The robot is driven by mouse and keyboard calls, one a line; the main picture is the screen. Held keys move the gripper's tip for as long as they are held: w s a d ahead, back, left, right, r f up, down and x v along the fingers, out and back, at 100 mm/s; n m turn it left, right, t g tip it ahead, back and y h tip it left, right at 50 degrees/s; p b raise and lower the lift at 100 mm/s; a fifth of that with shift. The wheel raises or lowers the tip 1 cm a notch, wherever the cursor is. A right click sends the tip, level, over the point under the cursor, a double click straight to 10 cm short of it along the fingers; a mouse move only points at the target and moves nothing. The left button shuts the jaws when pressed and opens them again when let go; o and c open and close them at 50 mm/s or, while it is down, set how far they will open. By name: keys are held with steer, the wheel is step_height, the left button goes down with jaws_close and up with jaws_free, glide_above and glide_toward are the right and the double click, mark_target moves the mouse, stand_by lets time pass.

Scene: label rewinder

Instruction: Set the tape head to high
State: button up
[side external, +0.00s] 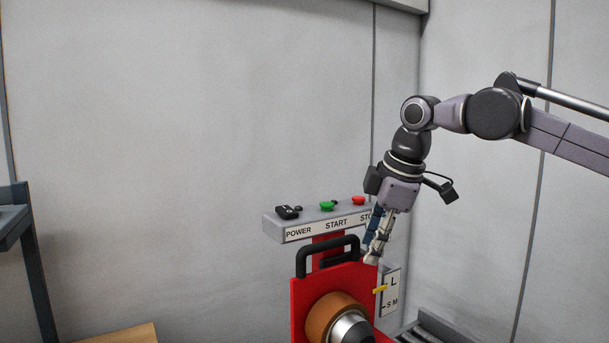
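The red head plate (302,298) stands at the bottom centre, with a black handle (327,243) on its top edge and a brown tape roll (330,314) on a silver hub (350,330) at its front. A white size scale (393,283) marked L, S and M is at its right. A yellow pointer (380,289) lies across the scale's left edge, below the L and above the S M line. My gripper (371,258) points down above the plate's top right corner, right of the handle. Its fingers overlap in this view, so its opening and any contact are unclear.
A grey control box (272,226) behind the plate carries a black power switch (287,212), a green start button (327,206) and a red stop button (358,200). A roller conveyor (436,327) is at lower right. A wooden surface (125,335) is at lower left.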

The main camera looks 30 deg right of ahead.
steer(key=s+d+f+m+t, duration=0.1)
steer(key=s+d+f+m, duration=0.1)
steer(key=f, duration=0.5)
steer(key=s+d+f+m+t, duration=0.1)
steer(key=s+d+f+m, duration=0.1)
steer(key=s+f+m, duration=0.2)
steer(key=s+d+f+m, duration=0.2)
steer(key=s+f+m, duration=0.2)
steer(key=s+f, duration=0.3)
steer(key=shift+d+f+t, duration=0.3)
steer(key=shift+f+t, duration=0.1)
steer(key=shift+f, duration=1.2)
steer(key=shift+s+d+f+m, duration=0.1)
steer(key=shift+s+f+m, duration=0.15)
steer(key=shift+f, duration=0.25)
steer(key=shift+s+d+f+m, duration=0.1)
steer(key=shift+s+f+m, duration=0.1)
steer(key=shift+f, duration=0.25)
